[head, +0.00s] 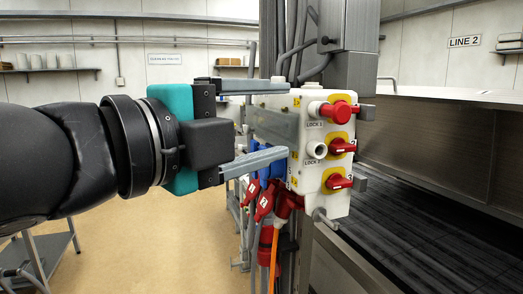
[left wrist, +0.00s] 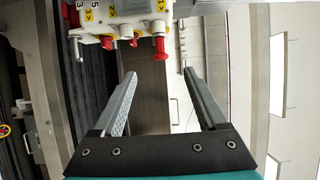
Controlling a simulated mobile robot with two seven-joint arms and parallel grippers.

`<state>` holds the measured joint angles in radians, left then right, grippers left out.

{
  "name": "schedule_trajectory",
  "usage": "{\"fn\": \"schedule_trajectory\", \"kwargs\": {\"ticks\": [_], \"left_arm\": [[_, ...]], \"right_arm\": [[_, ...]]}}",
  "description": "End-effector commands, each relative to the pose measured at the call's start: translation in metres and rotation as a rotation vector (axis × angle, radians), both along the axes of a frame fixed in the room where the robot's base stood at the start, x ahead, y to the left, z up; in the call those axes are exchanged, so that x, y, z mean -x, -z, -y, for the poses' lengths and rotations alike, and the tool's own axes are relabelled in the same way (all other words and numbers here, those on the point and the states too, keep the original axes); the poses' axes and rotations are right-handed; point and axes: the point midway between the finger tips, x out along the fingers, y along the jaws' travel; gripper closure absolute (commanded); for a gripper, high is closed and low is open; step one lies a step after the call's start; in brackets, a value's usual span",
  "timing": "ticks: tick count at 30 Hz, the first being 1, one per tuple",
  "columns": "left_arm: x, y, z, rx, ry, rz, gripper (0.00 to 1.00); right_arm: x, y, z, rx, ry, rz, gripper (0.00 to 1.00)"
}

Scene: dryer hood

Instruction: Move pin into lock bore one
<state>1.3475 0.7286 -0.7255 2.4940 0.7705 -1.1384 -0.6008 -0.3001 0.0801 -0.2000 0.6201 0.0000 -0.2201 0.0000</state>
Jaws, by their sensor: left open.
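A red pin (head: 341,111) with a wide round head sticks out of the white bore marked LOCK 1 (head: 314,108) on the white switch box (head: 303,182). In the left wrist view the pin (left wrist: 160,48) stands straight out of its bore, with part of its red shaft showing; how deep it sits is hidden. The bore marked LOCK 2 (head: 317,150) below shows an open mouth. My left gripper (head: 287,118) is open and empty, its fingers apart beside the box. In the left wrist view the gap between its fingertips (left wrist: 159,73) is in front of the pin's head, apart from it.
Red rotary switches (head: 341,147) on yellow plates sit close beside the bores. Blue and red plugs (head: 265,203) with cables hang under the box. A metal post (head: 350,72) stands behind it, and a dark conveyor (head: 430,225) runs at the right. Open floor (head: 150,245) lies at left.

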Motion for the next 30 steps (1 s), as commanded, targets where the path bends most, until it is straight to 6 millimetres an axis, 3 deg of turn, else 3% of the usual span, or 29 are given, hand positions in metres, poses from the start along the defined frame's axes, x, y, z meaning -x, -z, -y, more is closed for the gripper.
{"fn": "schedule_trajectory", "kwargs": {"ticks": [6,22,26,30], "left_arm": [[0.007,0.001,-0.006,0.001,0.001,0.002,0.24],[0.006,0.001,-0.008,0.011,-0.001,-0.009,0.24],[-0.023,0.011,-0.012,0.095,-0.021,-0.083,0.24],[-0.090,0.047,-0.028,0.280,-0.086,-0.247,0.24]], "right_arm": [[0.000,0.017,0.000,0.000,0.000,0.000,0.50],[0.000,0.019,0.000,0.000,0.000,0.000,0.50],[0.000,0.026,0.000,0.000,0.000,0.000,0.50],[0.000,0.040,0.000,0.000,0.000,0.000,0.50]]}}
